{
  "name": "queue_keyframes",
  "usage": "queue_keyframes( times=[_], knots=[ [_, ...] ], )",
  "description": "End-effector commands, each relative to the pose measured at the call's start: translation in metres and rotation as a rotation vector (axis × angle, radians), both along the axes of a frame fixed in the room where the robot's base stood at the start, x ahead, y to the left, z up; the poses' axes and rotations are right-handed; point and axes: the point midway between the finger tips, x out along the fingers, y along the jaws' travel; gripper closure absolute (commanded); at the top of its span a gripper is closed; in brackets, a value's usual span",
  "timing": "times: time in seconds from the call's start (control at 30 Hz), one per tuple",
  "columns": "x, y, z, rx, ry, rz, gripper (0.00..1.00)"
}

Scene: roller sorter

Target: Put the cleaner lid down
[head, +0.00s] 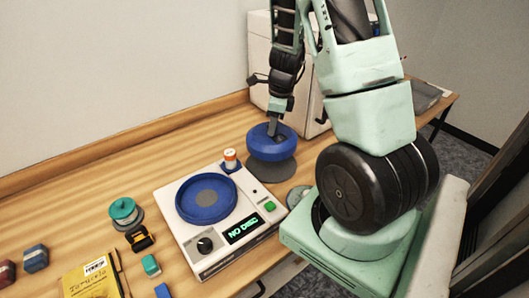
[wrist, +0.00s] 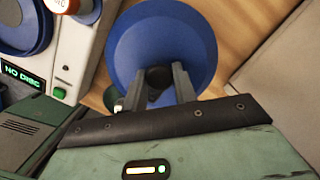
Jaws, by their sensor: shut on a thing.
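The cleaner lid, a round blue bowl-shaped piece (wrist: 205,50), is in my gripper (wrist: 163,82). In the wrist view, the two fingers close on a dark knob at its middle. In the head view, my gripper (head: 274,130) comes down from above onto the lid (head: 268,149). The lid is just over or on a dark grey round disc (head: 272,171) on the table; I cannot tell whether they touch. The white disc cleaner (head: 252,238) is to the left, with a blue round bed (head: 206,200), a grey centre and a display reading "NO DISC".
An orange-and-white bottle (head: 231,159) stands at the cleaner's back corner. A green spool (head: 124,212), a yellow-black item (head: 140,238), a yellow packet (head: 92,279) and small blocks (head: 151,266) lie left. A white box (head: 262,55) stands behind. The table's back left is clear.

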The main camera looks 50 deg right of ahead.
Motion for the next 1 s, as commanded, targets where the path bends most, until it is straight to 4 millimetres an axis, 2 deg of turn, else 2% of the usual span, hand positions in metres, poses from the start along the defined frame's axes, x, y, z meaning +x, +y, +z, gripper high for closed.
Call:
queue_keyframes(
  times=[0.03,0.13,0.37,0.53,1.0],
  knots=[
    [-0.002,0.000,-0.012,0.003,0.005,-0.003,0.97],
    [-0.001,0.000,-0.030,0.004,0.005,-0.003,0.97],
    [-0.001,0.000,-0.054,0.002,0.003,-0.002,0.97],
    [-0.001,0.000,-0.078,0.003,0.003,0.000,0.97],
    [0.000,0.000,-0.088,0.001,0.001,0.000,0.97]
  ],
)
